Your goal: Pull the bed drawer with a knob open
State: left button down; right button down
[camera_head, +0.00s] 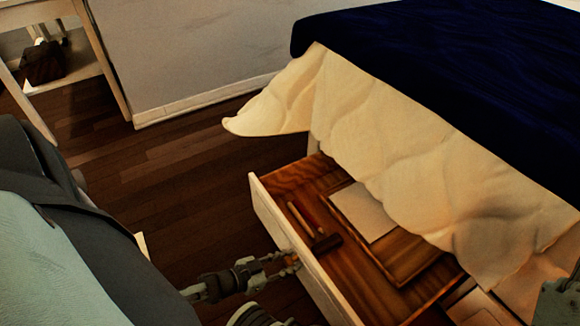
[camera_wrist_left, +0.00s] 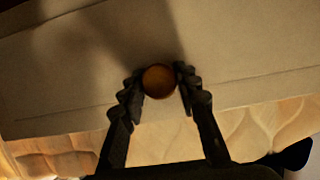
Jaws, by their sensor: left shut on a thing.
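The bed drawer (camera_head: 268,212) stands pulled out from under the bed, with its wooden inside showing in the head view. Its pale front panel also fills much of the left wrist view (camera_wrist_left: 70,70). A round, brown knob (camera_wrist_left: 159,81) is on that panel. My left gripper (camera_head: 288,262) is at the outside of the drawer front. In the left wrist view its two dark fingers (camera_wrist_left: 160,80) are closed on either side of the knob. In the head view the knob is mostly hidden by the fingers.
A wooden, hammer-like object (camera_head: 326,243) and a wooden tray with a pale sheet (camera_head: 362,210) lie in the drawer. A cream cover (camera_head: 400,150) and dark blue blanket (camera_head: 450,70) hang over the bed side. Dark floor (camera_head: 185,185) is clear left of the drawer.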

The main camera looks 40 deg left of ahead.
pick_arm(q)
jog(key=c, duration=1.1)
grip_release()
jog(key=shift+c, duration=0.2)
jog(key=v, duration=1.2)
